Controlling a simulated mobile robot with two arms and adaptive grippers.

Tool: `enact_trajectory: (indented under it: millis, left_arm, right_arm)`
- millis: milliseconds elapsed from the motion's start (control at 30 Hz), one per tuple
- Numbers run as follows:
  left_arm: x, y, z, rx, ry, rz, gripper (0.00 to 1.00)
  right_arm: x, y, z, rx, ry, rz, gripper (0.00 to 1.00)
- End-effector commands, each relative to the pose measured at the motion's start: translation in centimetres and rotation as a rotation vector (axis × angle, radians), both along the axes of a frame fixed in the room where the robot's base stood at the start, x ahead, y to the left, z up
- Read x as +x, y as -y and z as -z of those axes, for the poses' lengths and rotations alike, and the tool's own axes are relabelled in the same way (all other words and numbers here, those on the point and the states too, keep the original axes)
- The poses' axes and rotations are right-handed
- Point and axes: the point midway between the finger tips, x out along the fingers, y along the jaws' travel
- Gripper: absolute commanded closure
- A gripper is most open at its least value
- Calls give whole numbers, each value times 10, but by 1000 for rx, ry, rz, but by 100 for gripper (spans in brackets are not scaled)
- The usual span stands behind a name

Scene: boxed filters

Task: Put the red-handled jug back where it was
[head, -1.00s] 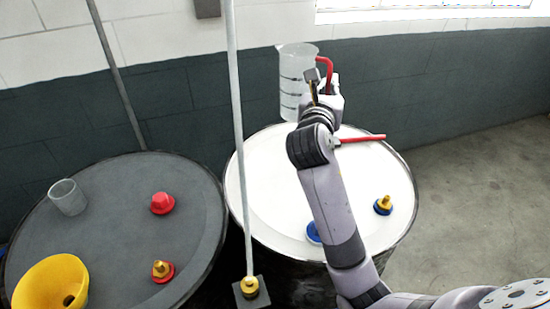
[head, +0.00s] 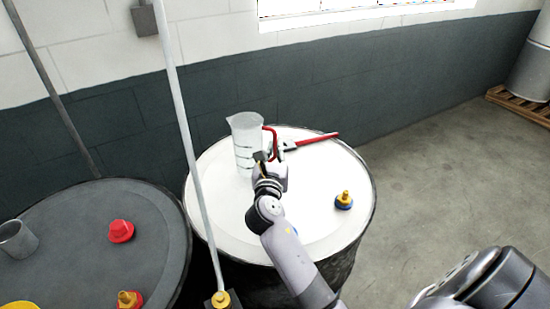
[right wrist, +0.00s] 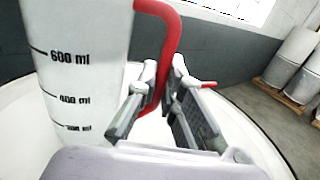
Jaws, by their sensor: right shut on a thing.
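The clear jug (head: 246,150) with dark measuring marks and a red handle (head: 273,139) stands upright at the far left part of the white drum top (head: 225,215). I cannot tell whether its base touches the top. My right gripper (head: 270,157) is shut on the red handle, to the right of the jug's body. In the right wrist view the jug (right wrist: 85,60) fills the left side, and the handle (right wrist: 165,50) runs down between the fingers (right wrist: 160,105). My left gripper is not in view.
A red-handled tool (head: 318,138) lies right of the jug on the white drum. A grey pole (head: 185,120) rises in front left. The dark drum (head: 70,215) carries a cup (head: 17,240) and a red cap (head: 121,231).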

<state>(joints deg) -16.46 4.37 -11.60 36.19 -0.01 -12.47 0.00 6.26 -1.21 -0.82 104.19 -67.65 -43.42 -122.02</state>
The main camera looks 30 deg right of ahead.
Motion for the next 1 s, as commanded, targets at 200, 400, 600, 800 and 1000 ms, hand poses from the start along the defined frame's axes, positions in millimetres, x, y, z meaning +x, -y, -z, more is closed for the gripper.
enact_trajectory:
  millis: [200,400,600,800,1000]
  left_arm:
    - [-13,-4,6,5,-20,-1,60]
    - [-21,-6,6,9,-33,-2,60]
    - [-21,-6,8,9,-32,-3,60]
    - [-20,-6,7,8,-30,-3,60]
    - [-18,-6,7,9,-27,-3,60]
  right_arm:
    - [0,0,29,-1,-2,0,100]
    - [0,0,30,0,0,0,100]
    - [0,0,34,0,0,0,100]
    - [0,0,33,1,-1,0,79]
    - [0,0,33,1,-1,0,72]
